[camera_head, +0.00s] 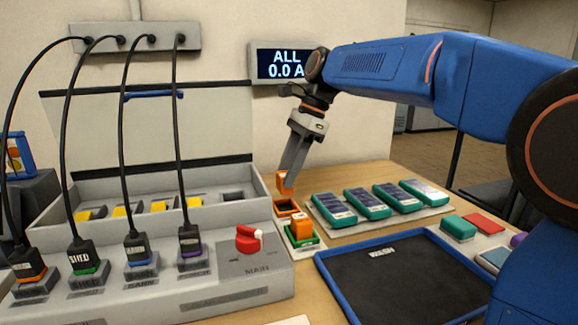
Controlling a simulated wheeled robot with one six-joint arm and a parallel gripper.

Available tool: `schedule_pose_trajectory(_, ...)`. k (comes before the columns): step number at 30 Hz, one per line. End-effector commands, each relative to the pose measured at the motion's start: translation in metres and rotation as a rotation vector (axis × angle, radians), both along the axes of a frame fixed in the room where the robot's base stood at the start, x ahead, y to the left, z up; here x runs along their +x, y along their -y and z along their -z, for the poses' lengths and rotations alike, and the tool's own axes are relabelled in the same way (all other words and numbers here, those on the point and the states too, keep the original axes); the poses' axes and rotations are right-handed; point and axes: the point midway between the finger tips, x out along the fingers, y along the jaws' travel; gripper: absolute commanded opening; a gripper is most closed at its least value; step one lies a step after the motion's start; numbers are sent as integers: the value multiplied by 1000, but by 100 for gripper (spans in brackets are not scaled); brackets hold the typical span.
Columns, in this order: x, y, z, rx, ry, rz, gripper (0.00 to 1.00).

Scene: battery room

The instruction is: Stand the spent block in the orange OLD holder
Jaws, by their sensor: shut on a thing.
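My gripper (291,172) reaches down from the upper right, its fingers shut on a small orange block (285,184). The fingers hide part of the block. It hangs just above the orange-rimmed holder (288,209), which shows a dark opening. The block seems clear of the holder, but the gap is hard to judge. A similar orange block (301,224) stands in a green holder (302,243) just in front. I cannot read any OLD label on the orange holder.
A grey panel (222,284) with a red switch (248,239) and several cabled plugs stands at left. Several teal packs (367,203) lie on a tray to the right. A blue-rimmed black WASH tray (400,285) lies in front. A wall display (287,64) reads "ALL 0.0 A".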

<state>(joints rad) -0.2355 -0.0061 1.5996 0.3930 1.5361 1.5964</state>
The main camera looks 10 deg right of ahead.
Motion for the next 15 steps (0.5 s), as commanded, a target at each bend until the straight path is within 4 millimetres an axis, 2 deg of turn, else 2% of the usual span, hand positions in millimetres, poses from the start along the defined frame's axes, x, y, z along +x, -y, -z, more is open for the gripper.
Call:
schedule_pose_trajectory(9, 0, 0, 29, 0, -2, -1, 13)
schedule_pose_trajectory(15, 0, 0, 39, 0, -1, -1, 13)
